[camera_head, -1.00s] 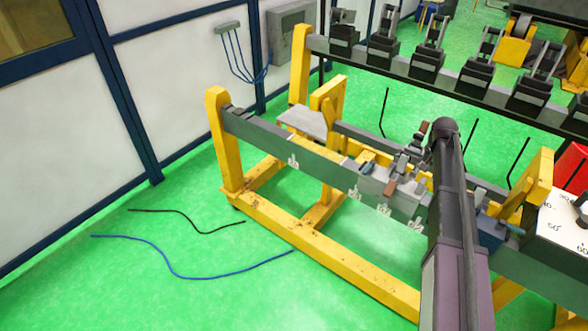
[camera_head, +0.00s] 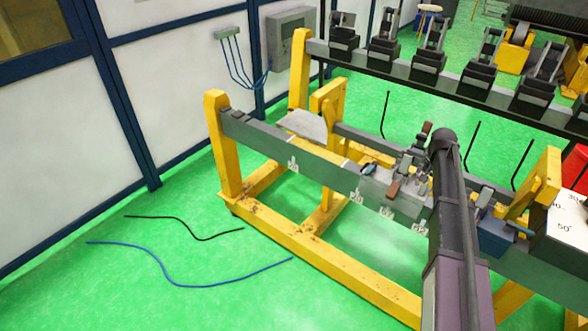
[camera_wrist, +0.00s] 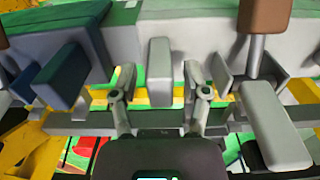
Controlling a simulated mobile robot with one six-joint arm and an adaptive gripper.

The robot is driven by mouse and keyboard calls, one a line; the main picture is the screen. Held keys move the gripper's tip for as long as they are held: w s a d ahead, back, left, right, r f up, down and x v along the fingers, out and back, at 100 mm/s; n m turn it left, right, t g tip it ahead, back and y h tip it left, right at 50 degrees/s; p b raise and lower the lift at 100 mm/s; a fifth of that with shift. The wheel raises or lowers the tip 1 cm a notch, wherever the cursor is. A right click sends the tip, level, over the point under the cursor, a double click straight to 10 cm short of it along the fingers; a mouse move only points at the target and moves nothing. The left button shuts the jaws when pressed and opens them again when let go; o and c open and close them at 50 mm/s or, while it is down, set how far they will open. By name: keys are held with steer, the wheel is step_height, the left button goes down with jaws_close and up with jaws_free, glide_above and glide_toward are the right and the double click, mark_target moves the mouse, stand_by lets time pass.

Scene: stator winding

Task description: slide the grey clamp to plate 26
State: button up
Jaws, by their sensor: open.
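In the wrist view my gripper (camera_wrist: 160,82) is open, its two fingers spread. A light grey upright piece (camera_wrist: 159,70), which looks like part of the grey clamp, stands between the fingers with a gap on each side. In the head view, grey clamp parts (camera_head: 408,168) sit on the grey beam (camera_head: 325,172) left of my arm; my arm hides part of the beam and my gripper. Small white number plates (camera_head: 357,194) are fixed along the beam's front face. Their numbers are too small to read, so I cannot tell which is plate 26.
In the wrist view a brown-handled lever with a grey block (camera_wrist: 275,125) is close on the right, and a dark blue block (camera_wrist: 62,75) on the left. Yellow frame posts (camera_head: 226,145) bound the beam. A rear beam (camera_head: 400,70) carries several dark clamps. Cables (camera_head: 190,283) lie on the green floor.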

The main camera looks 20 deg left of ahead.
steer(key=shift+c, duration=1.4)
glide_toward(378, 174)
steer(key=shift+w+d+f, duration=0.1)
steer(key=shift+f, duration=2.6)
steer(key=shift+w+a, duration=0.85)
steer(key=shift+a, duration=1.7)
steer(key=shift+w+a, duration=0.8)
steer(key=shift+a, duration=1.75)
steer(key=shift+w+a, duration=0.85)
steer(key=shift+a, duration=1.7)
